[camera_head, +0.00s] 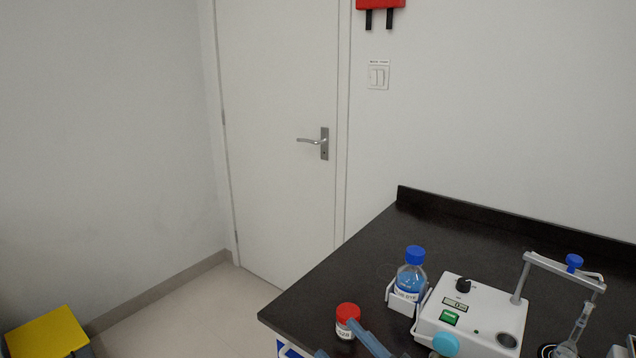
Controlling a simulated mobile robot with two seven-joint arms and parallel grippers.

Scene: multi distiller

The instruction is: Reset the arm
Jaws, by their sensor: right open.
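The two blue-grey fingers of my right gripper (337,338) come up from the bottom edge of the head view, spread apart. Most of the gripper is cut off by the frame. A small white jar with a red cap (347,311) stands upright on the black bench, just beyond the fingers. I cannot tell whether they touch it, but no grip on it shows. My left gripper is not in view.
On the black bench (375,252) stand a blue-capped bottle of blue liquid (410,275), a white instrument (465,315) with a grey rod stand and glassware (577,330). A teal round part (446,344) is in front. A yellow-lidded bin (48,333) stands lower left. The back-left bench is clear.

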